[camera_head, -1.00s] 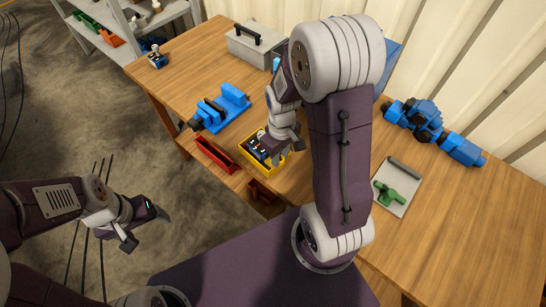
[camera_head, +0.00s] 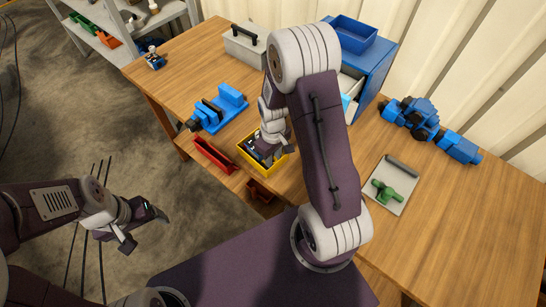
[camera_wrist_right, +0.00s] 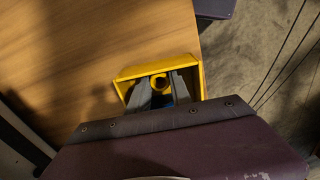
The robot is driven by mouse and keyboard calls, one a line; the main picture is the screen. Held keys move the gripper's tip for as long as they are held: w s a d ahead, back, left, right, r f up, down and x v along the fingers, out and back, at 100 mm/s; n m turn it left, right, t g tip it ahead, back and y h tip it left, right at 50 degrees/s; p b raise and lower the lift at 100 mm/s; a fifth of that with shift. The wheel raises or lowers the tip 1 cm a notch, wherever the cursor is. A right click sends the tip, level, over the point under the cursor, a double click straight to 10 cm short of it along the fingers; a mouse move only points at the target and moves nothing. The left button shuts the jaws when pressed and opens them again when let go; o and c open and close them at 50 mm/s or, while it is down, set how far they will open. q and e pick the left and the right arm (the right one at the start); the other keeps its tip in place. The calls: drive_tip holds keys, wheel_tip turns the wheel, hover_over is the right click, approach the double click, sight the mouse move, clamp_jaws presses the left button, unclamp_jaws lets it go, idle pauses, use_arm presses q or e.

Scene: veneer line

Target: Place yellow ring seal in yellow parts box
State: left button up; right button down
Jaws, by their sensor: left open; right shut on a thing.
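The yellow parts box (camera_head: 267,174) stands at the table's near edge. It also shows in the right wrist view (camera_wrist_right: 199,77). My right gripper (camera_head: 262,156) points down into the box. In the right wrist view its fingers (camera_wrist_right: 160,88) are shut on the yellow ring seal (camera_wrist_right: 159,82), within the box outline; whether the ring touches the floor of the box I cannot tell. The ring is hidden in the head view. My left gripper (camera_head: 146,230) is open and empty, away from the table over the floor.
A blue vise (camera_head: 222,108) and red bins (camera_head: 213,156) lie near the box. A grey toolbox (camera_head: 243,45) and a blue cabinet (camera_head: 374,66) stand behind. A board with a green part (camera_head: 386,192) lies right. The table's right front is clear.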

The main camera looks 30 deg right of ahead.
drive_tip(key=c, duration=1.2)
unclamp_jaws()
drive_tip(key=shift+f, duration=0.15)
drive_tip(key=shift+o, duration=0.2)
wheel_tip(320, 180, up, 12)
drive_tip(key=r, duration=0.1)
drive_tip(key=s+a+f+m+t, duration=0.1)
drive_tip(key=s+a+m, duration=0.3)
drive_tip(key=s, duration=0.4)
drive_tip(key=shift+s+a+f+p, duration=0.2)
drive_tip(key=shift+a+f+p, duration=0.2)
drive_tip(key=shift+f, duration=0.15)
